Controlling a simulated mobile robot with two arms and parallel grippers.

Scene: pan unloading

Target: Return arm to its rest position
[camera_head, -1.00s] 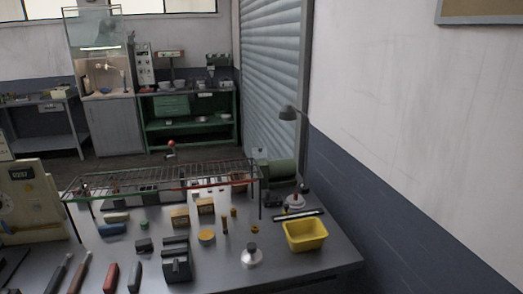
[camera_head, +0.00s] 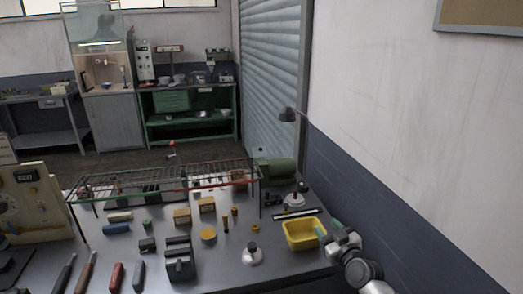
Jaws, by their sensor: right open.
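My right gripper (camera_head: 328,231) comes in from the lower right, with my grey and white arm behind it. It is open, and its greenish tips are at the right rim of the yellow bin (camera_head: 296,240), overlapping it in the picture. I cannot tell whether they touch it. The bin stands upright on the right end of the grey workbench (camera_head: 215,277). No object shows clearly between the fingers. My left gripper is not in view.
A wire rack (camera_head: 160,181) spans the back of the bench. A silver-based knobbed object (camera_head: 252,254), a dark block holder (camera_head: 179,262) and several small parts stand in front. A wall (camera_head: 420,150) bounds the right side.

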